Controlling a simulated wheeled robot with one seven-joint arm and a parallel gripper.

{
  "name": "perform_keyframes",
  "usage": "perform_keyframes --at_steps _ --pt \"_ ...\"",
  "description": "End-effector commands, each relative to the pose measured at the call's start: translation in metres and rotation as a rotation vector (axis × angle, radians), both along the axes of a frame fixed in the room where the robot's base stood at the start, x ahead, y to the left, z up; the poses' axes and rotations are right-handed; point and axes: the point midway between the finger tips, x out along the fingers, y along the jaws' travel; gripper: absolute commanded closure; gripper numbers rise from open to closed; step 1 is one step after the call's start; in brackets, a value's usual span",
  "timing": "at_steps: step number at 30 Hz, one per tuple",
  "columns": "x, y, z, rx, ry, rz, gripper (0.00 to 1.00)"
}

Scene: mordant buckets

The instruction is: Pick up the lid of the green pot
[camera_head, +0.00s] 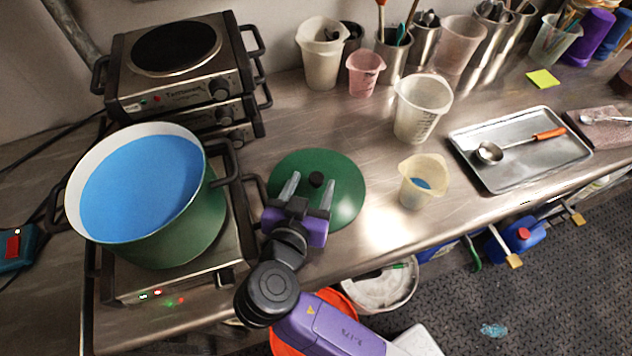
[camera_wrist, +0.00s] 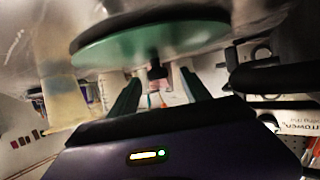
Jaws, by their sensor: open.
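The green lid (camera_head: 345,190) lies flat on the steel counter, right of the pot, with its round black knob (camera_head: 316,179) upward. The green pot (camera_head: 185,240) stands uncovered on a hot plate and is full of blue liquid. My gripper (camera_head: 309,183) is open over the near left part of the lid, its two fingers pointing toward the knob. In the wrist view the lid (camera_wrist: 150,46) spans the top, and the knob (camera_wrist: 156,72) shows between the finger ends, apart from both. The purple gripper body hides the lid's near left edge.
Stacked hot plates (camera_head: 180,75) stand behind the pot. Right of the lid are a small beaker (camera_head: 423,185) with blue liquid and a larger beaker (camera_head: 422,108). A metal tray (camera_head: 520,165) with a ladle is farther right. The pot's handle (camera_head: 222,160) is close to the lid.

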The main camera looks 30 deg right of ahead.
Motion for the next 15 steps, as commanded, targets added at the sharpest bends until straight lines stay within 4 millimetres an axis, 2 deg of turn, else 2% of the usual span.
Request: perform_keyframes --at_steps 1,6,15 --pt "0.003 -0.008 0.0 -0.001 0.003 -0.005 0.44" --pt "0.017 -0.022 -0.008 -0.001 -0.001 -0.003 0.44" --pt "0.021 -0.025 -0.011 0.001 -0.001 0.0 0.44"
